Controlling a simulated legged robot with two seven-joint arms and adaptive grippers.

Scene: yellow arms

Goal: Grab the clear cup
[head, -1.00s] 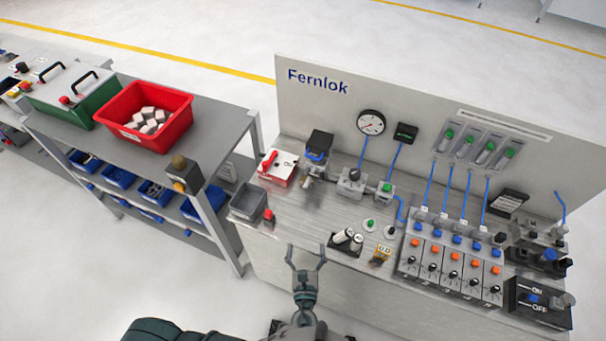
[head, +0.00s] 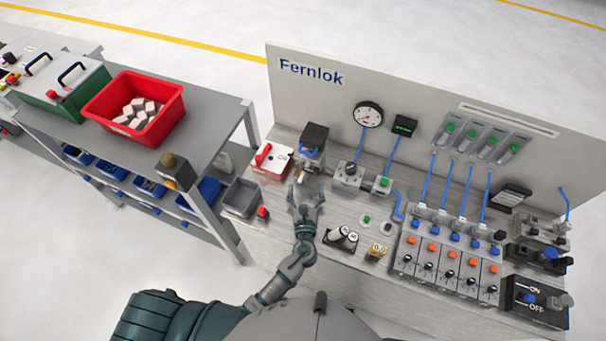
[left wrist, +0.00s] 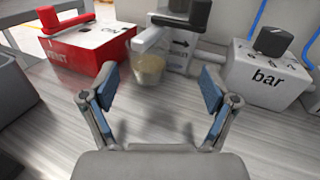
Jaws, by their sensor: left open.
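A clear cup (left wrist: 149,70) with tan contents shows in the left wrist view, just beyond my fingertips. It is at the foot of a grey device with a black top (head: 313,140). In the head view the cup is too small to make out clearly. My left gripper (head: 306,190) is over the bench top, short of that device. In the left wrist view my left gripper (left wrist: 158,90) is open and empty, with the cup ahead of the gap and a little left of its middle. My right gripper is not in view.
A red and white box (left wrist: 85,45) stands left of the cup, and a grey "bar" knob block (left wrist: 265,75) stands right. A grey bin (head: 240,198) sits at the bench's left end. Bare bench top (left wrist: 150,120) lies between my fingers and the cup.

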